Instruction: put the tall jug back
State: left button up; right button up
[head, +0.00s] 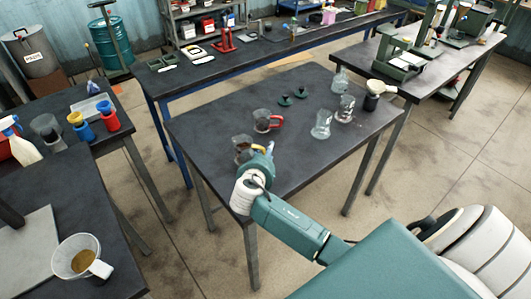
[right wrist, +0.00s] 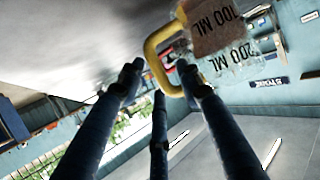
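A clear jug (head: 241,145) with brown liquid low in it and a yellow handle stands at the near left of the middle table. In the right wrist view the jug (right wrist: 228,45) shows at the upper right, with "100 ML" and "200 ML" marks and its yellow handle (right wrist: 153,55) turned to my fingers. My right gripper (right wrist: 160,82) has its dark fingers spread around the handle's level, one fingertip overlapping it. Whether they grip the handle is unclear. In the head view my wrist hides part of the jug. My left gripper is out of view.
On the middle table (head: 215,117) stand a red-handled jug (head: 263,122), clear glass vessels (head: 321,125) and small green pieces (head: 285,100). A white-handled measuring cup (head: 73,262) with brown liquid stands on the left table. The middle table's near centre is largely clear.

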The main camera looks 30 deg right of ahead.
jog(key=shift+f, duration=0.1)
jog(key=b+v, duration=0.2)
jog(key=v, duration=0.1)
jog(key=f+b+v, duration=0.1)
jog(key=v, duration=0.1)
jog(key=shift+s+a, duration=0.15)
jog(key=shift+s, duration=0.2)
jog(key=v, duration=0.2)
jog(key=b+v, duration=0.1)
jog(key=v, duration=0.1)
jog(key=shift+s+a+r, duration=0.1)
jog(key=shift+r, duration=0.25)
jog(key=shift+s+a+r, duration=0.25)
jog(key=shift+s+r, duration=0.05)
jog(key=shift+s, duration=0.05)
